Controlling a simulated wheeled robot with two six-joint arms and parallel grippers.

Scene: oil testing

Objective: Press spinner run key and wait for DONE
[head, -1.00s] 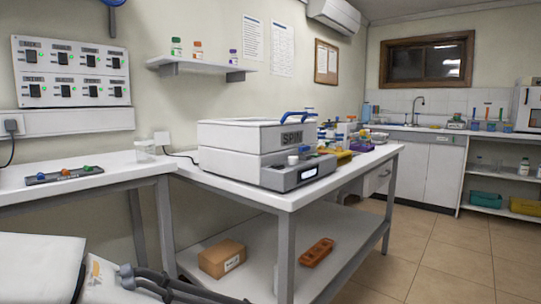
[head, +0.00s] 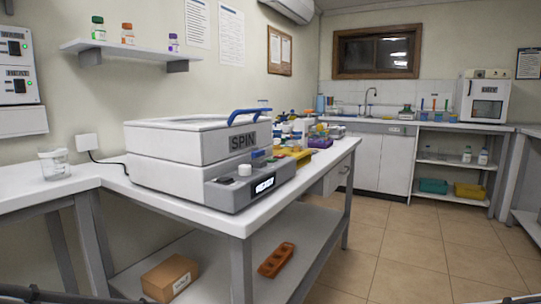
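The spinner (head: 165,172) is a white box on the white bench, marked SPIN (head: 242,141) on its side. Its lid (head: 195,135) looks shut, with a blue handle (head: 248,115) on top. A grey control panel (head: 225,195) juts out at its front right. The panel carries a small lit display (head: 264,185), whose text is too small to read, and a white round knob (head: 244,169). I cannot make out which part is the run key. Neither of my grippers shows; only thin dark pieces show along the bottom edge.
Bottles and coloured items (head: 300,140) crowd the bench behind the spinner. A glass beaker (head: 54,163) stands on the left bench. A cardboard box (head: 170,278) and an orange rack (head: 277,260) lie on the lower shelf. The tiled floor (head: 400,250) to the right is clear.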

